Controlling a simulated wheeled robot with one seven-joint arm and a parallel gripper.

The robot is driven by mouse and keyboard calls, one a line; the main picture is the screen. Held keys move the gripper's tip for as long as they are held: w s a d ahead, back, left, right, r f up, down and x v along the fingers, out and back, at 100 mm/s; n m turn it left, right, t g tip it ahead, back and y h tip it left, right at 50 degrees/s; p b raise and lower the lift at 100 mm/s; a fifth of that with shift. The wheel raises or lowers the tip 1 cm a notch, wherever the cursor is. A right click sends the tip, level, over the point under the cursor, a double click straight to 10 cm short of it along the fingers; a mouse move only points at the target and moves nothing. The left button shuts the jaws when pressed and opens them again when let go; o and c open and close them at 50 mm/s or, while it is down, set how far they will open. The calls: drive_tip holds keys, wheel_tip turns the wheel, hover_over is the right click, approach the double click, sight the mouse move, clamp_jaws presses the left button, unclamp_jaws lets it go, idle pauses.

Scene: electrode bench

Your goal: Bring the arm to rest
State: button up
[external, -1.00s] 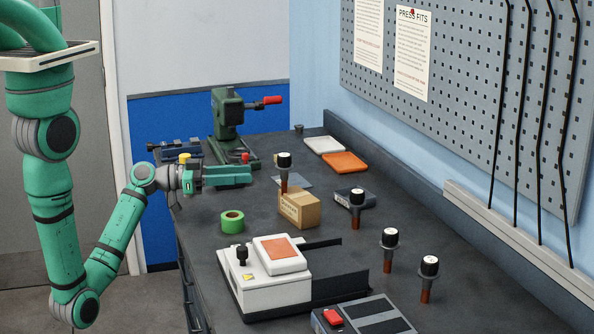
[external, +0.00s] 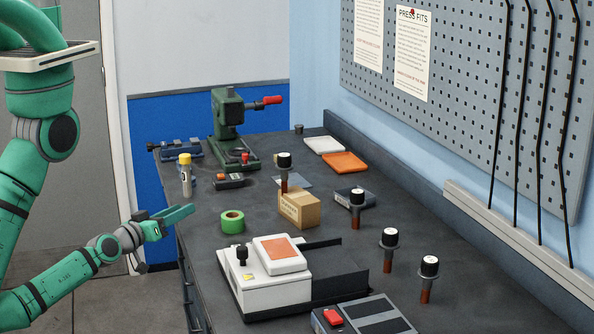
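My green arm reaches in from the left side of the external view. My gripper (external: 178,216) is at the left edge of the bench, left of the green tape roll (external: 232,222). Its green fingers point right and slightly up. Nothing shows held in it, but I cannot tell whether the fingers are apart or together. The grey bench (external: 205,241) stands to the right of my arm.
A yellow-capped bottle (external: 186,178) and a small dark box (external: 229,181) stand behind my gripper. A green press (external: 229,130), a cardboard box (external: 299,209), a white device (external: 268,278) and several black-topped electrodes (external: 390,243) occupy the bench. Open floor lies left of it.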

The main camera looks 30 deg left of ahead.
drive_tip(key=s+a+f+g+y, duration=0.1)
drive_tip(key=s+a+f, duration=0.2)
drive_tip(key=s, duration=0.4)
drive_tip(key=s+a+f+m+g+y, duration=0.1)
drive_tip(key=s+a+f+y, duration=0.1)
drive_tip(key=s+a, duration=0.3)
drive_tip(key=s+f, duration=0.1)
drive_tip(key=s, duration=0.2)
drive_tip(key=shift+s+a+m+g, duration=0.15)
drive_tip(key=shift+s+m+g, duration=0.15)
drive_tip(key=shift+o, duration=0.5)
